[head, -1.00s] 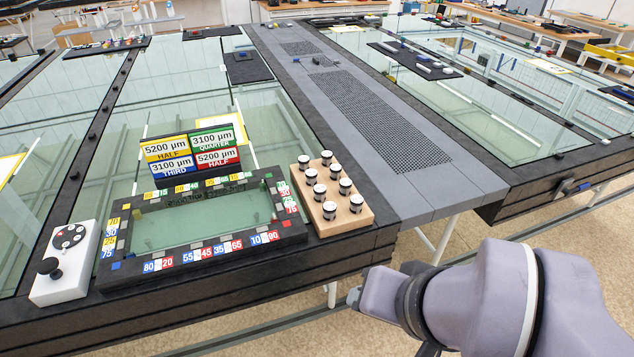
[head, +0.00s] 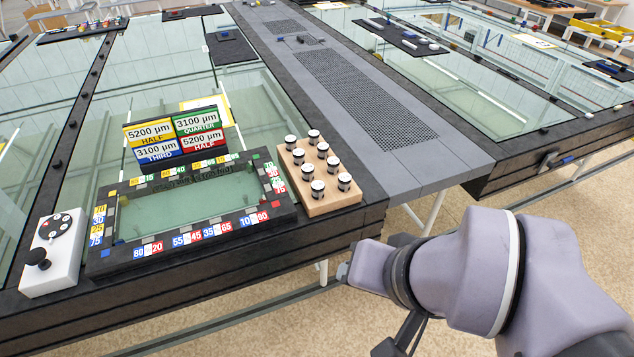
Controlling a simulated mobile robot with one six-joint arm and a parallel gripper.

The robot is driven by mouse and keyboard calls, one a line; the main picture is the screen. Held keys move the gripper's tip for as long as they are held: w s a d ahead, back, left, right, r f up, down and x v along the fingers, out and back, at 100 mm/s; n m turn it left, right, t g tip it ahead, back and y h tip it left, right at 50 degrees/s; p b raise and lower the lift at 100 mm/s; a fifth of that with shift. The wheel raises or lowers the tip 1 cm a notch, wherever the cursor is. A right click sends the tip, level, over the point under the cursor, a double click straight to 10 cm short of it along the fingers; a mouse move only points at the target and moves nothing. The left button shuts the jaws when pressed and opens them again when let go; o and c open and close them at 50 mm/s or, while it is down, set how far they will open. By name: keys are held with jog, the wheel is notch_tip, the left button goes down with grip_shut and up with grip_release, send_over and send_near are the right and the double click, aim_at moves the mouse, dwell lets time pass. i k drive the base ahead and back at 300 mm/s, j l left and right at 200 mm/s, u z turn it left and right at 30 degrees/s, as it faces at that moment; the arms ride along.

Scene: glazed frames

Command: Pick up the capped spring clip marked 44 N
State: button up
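No marking reading 44 N is legible, so I cannot tell which thing is the capped spring clip. Several small dark cylinders with pale caps stand upright in two rows on a wooden block (head: 335,203), near the table's front edge; the nearest-right one is a capped cylinder (head: 344,182). Any markings on them are too small to read. My lilac arm fills the lower right, to the right of and nearer than the block. Dark slender parts, possibly my gripper (head: 401,336), show at the bottom edge, partly hidden; their opening cannot be made out.
A black frame (head: 190,254) with coloured number labels surrounds a pale glass panel left of the block. Coloured signs (head: 176,136) stand behind it. A white control box (head: 52,262) with a black knob is at left. A grey perforated strip (head: 372,100) runs back, mostly clear.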

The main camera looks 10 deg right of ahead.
aim_at(322, 148)
jog(key=i+l+u, duration=0.25)
jog(key=i, duration=0.4)
jog(key=i+l+u, duration=0.25)
jog(key=i+l, duration=0.35)
